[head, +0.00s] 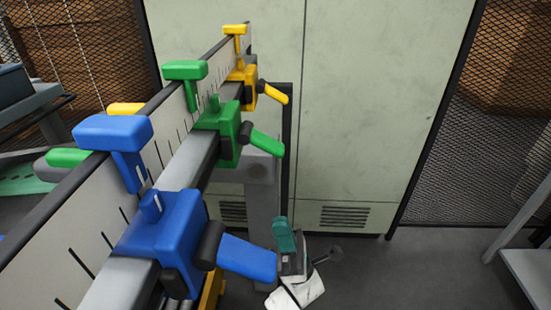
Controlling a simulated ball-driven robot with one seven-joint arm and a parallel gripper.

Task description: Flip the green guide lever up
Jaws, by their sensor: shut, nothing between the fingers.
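The green guide lever (267,143) sticks out to the right of the green guide block (228,133) on the rail. It slopes a little downward to the right, joined by a dark pivot. A green T-shaped guide (186,71) stands above the block. My gripper (283,232) is low in the picture, below the green lever and apart from it. Its teal fingers point up and are shut, with nothing between them. My white arm shows just under it, and the rest of the arm is out of view.
A blue guide block (172,240) with a blue lever (247,258) is nearest, left of my gripper. A yellow block with a yellow lever (275,93) is farther along the rail. A pale cabinet (370,100) stands behind. The floor (430,270) at right is open.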

